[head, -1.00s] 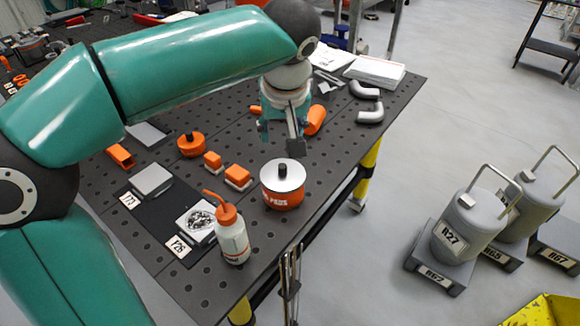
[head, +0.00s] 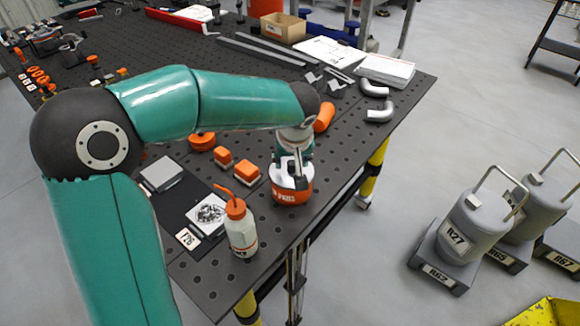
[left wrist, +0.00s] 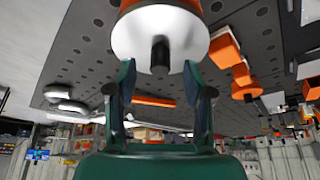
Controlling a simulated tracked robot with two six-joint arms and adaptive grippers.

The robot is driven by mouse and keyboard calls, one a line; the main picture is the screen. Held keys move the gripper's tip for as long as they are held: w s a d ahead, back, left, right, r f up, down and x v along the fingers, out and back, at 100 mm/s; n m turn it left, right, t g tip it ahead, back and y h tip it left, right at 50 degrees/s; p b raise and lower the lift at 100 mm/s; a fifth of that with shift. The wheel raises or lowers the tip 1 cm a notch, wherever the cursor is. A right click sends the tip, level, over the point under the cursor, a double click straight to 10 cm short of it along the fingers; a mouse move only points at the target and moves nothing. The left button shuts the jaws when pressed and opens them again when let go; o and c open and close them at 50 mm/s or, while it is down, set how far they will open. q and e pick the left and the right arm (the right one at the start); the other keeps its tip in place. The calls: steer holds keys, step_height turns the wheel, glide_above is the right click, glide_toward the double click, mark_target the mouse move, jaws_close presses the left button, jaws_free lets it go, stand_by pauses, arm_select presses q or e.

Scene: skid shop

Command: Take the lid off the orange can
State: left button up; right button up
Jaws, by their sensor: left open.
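The orange can (head: 293,196) stands upright near the front edge of the dark perforated table. Its silver lid (left wrist: 186,30) is on it, with a dark knob (left wrist: 160,54) at the centre. In the head view my left gripper (head: 294,170) is over the can from above and hides most of the lid. In the left wrist view my left gripper (left wrist: 160,78) is open, its two fingers apart, with the knob between and just beyond the fingertips. I cannot tell if either finger touches the lid. My right gripper is not in view.
An orange-topped squeeze bottle (head: 240,228) stands left of the can. Orange blocks (head: 247,172) and a dark mat (head: 171,209) with parts lie left. Bent pipes (head: 378,112) lie at the right edge. Free table (head: 345,150) lies right of the can.

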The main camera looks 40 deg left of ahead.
arm_select(q)
steer(key=shift+w+a+f, duration=0.15)
steer(key=shift+w+f, duration=0.05)
steer(key=shift+f, duration=0.3)
jaws_close()
steer(key=shift+r, duration=0.2)
